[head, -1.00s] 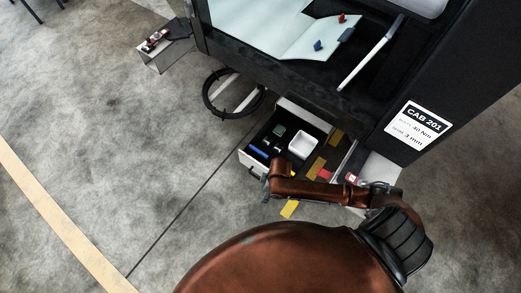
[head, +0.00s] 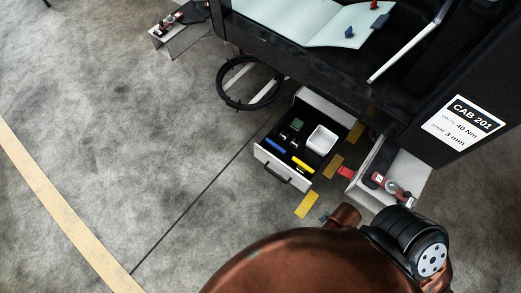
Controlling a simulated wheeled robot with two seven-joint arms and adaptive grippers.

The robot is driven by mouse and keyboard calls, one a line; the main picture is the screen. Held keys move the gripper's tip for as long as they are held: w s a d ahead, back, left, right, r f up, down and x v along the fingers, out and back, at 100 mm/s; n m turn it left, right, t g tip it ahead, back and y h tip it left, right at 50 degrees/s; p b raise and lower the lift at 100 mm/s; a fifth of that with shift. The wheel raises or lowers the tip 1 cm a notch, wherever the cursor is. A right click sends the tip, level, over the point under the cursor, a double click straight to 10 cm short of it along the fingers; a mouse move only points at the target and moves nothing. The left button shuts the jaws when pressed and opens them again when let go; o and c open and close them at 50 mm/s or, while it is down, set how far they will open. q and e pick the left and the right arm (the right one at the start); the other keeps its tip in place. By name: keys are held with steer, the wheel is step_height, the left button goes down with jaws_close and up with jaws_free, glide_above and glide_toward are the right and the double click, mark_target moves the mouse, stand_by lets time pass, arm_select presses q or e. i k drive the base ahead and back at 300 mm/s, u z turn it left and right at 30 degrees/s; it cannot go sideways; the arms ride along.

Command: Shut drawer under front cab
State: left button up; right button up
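The drawer (head: 262,156) under the front cab (head: 300,60) stands pulled out, its white front with a dark handle (head: 277,173) facing the lower left. Inside it lie a white box (head: 321,139), a green block (head: 297,124), a blue bar (head: 276,145), a yellow bar (head: 302,164) and small dark items. One of my arms shows at the lower right, its links bent near the white side step. Neither gripper can be made out in the head view, and nothing of mine touches the drawer front.
A white step or bracket (head: 405,172) with a red-and-metal fitting (head: 391,186) is right of the drawer. Yellow strips (head: 307,205) and a red piece (head: 346,172) lie near it. A black steering-wheel-like ring (head: 249,84) is at the left. Open floor (head: 120,150) lies farther left.

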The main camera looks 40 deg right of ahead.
mark_target(283, 165)
steer(key=u, duration=0.95)
steer(key=k, duration=0.9)
steer(key=z, duration=3.25)
steer(key=k, duration=0.8)
steer(key=u, duration=0.95)
steer(key=i, duration=0.5)
steer(key=u, duration=0.05)
